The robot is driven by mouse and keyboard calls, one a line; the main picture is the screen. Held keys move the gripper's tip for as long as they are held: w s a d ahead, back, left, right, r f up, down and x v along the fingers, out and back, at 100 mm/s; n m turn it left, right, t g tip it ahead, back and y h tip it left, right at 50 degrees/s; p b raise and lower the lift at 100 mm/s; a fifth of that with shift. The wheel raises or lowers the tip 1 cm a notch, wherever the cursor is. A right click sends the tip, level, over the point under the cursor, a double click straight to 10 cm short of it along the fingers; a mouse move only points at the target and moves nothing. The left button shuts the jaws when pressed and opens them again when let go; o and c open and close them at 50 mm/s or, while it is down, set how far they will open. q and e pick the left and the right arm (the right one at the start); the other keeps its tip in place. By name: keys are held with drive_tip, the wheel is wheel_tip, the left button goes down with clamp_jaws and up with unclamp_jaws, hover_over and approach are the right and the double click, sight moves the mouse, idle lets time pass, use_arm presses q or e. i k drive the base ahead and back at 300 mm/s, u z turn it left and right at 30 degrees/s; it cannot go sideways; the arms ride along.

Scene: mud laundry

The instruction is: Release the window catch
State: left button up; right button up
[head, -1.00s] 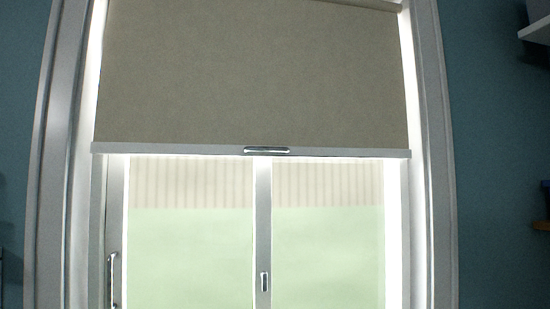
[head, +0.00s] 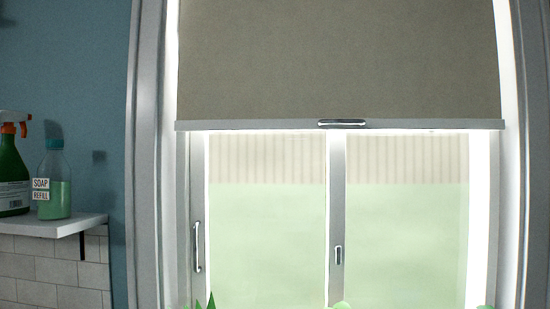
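The window (head: 337,220) is straight ahead in the head view, with two panes side by side and a vertical bar between them. A small dark-and-silver catch (head: 338,255) sits on that middle bar, low down. A silver vertical handle (head: 197,247) is on the left side of the left pane's frame. A beige roller blind (head: 338,60) covers the upper window, with a silver pull (head: 342,124) on its bottom rail. Neither of my grippers shows in the view.
At the left, a white shelf (head: 50,225) over white tiles holds a green spray bottle (head: 12,170) with an orange head and a soap refill bottle (head: 54,185). Green leaf tips (head: 211,300) poke up at the bottom edge before the window. The blue wall is otherwise bare.

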sight(338, 249)
drive_tip(key=k, duration=1.35)
drive_tip(key=u, duration=0.6)
drive_tip(key=i, duration=1.65)
drive_tip(key=z, duration=0.3)
